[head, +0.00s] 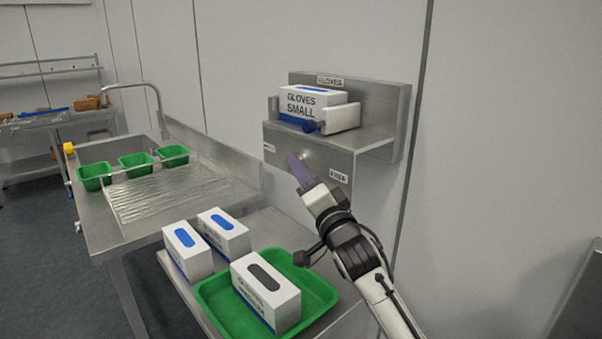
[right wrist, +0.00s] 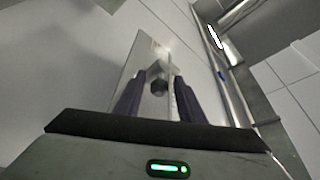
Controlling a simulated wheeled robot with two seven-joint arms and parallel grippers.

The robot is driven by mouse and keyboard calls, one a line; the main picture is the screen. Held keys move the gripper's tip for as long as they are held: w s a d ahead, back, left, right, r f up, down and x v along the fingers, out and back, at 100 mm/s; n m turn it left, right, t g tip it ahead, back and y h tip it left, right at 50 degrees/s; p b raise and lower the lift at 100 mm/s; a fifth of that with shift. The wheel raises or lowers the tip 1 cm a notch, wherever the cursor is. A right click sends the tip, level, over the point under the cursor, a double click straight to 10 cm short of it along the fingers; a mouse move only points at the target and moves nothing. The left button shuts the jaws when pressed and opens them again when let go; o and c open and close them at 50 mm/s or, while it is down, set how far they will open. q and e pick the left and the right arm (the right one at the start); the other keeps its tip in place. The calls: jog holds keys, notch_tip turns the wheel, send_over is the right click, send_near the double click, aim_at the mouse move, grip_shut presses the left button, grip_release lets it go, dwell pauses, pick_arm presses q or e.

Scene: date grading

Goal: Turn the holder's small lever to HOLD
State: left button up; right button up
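The steel holder (head: 376,135) is fixed to the wall, with a white "GLOVES SMALL" box (head: 312,100) on its shelf. Its front plate has a "FREE" label (head: 338,176) at the right and a small label (head: 269,148), too small to read, at the left. My right gripper (head: 297,166) is in front of this plate, its purple fingers pointing at it. In the right wrist view the fingers are apart, with a dark round knob (right wrist: 158,86), apparently the lever's, in the gap between them. I cannot tell whether they touch it. The lever is hidden in the head view. My left gripper is out of view.
A steel counter (head: 105,226) with green bins (head: 136,165) is at the left.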

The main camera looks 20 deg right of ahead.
grip_shut()
jog(key=shift+r, duration=0.15)
jog(key=g, duration=0.1)
jog(key=r+n+g, duration=0.1)
jog(key=g, duration=0.1)
jog(key=shift+r, duration=0.3)
jog(key=shift+w+a+r+n+g, duration=0.15)
jog(key=shift+r+n+g, duration=0.15)
jog(key=shift+g, duration=0.55)
jog(key=shift+w+d+r+n+g, duration=0.1)
jog(key=shift+w+r+n+g, duration=0.15)
jog(key=shift+g, duration=0.6)
jog(key=shift+s, duration=0.1)
grip_release()
